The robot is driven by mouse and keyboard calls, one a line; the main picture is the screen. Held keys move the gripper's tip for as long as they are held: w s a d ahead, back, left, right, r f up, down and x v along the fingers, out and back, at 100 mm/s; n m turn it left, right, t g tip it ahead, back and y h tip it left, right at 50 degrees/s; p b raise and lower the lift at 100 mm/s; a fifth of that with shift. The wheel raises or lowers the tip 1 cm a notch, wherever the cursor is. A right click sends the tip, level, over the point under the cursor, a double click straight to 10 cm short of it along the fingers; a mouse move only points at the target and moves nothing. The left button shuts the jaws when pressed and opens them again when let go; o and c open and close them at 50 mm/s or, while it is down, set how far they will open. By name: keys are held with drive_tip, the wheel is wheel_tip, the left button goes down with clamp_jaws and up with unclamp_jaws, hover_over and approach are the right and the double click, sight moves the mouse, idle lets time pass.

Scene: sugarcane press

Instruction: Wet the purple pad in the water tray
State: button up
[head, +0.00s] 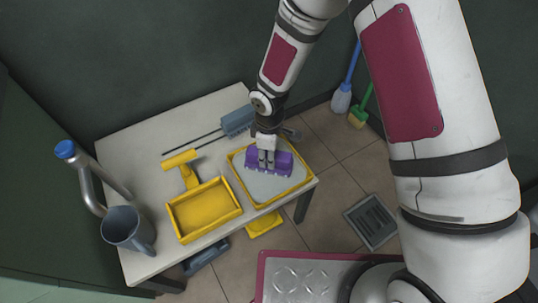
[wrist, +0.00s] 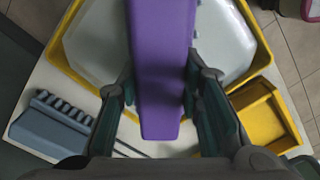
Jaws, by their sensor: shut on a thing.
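The purple pad (head: 270,164) is in my gripper (head: 266,160), over the water tray (head: 252,202), a yellow-rimmed tray with a pale grey inside. In the wrist view the pad (wrist: 160,70) stands between the two fingers of my gripper (wrist: 160,108), which are shut on it. The tray's yellow rim (wrist: 262,52) shows around the pad there. I cannot tell whether the pad's underside touches the water.
A yellow open bin (head: 205,208) and a yellow-handled tool (head: 181,162) sit left of the tray. A grey-blue brush (head: 238,120) lies behind it. The table's back left (head: 140,130) is clear.

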drive_tip(key=shift+r+p, duration=1.6)
drive_tip(key=shift+r, duration=0.9)
drive_tip(key=shift+w+d+r, duration=0.15)
drive_tip(key=shift+d+r, duration=0.05)
drive_tip(key=shift+d, duration=0.05)
drive_tip(key=s+d+r+m, duration=0.3)
drive_tip(key=d+r+m, duration=1.3)
drive_tip(key=d+r, duration=0.65)
wheel_tip(320, 180, up, 11)
drive_tip(key=s+a+p, duration=0.1)
drive_tip(key=p, duration=2)
drive_tip(key=shift+s, duration=0.4)
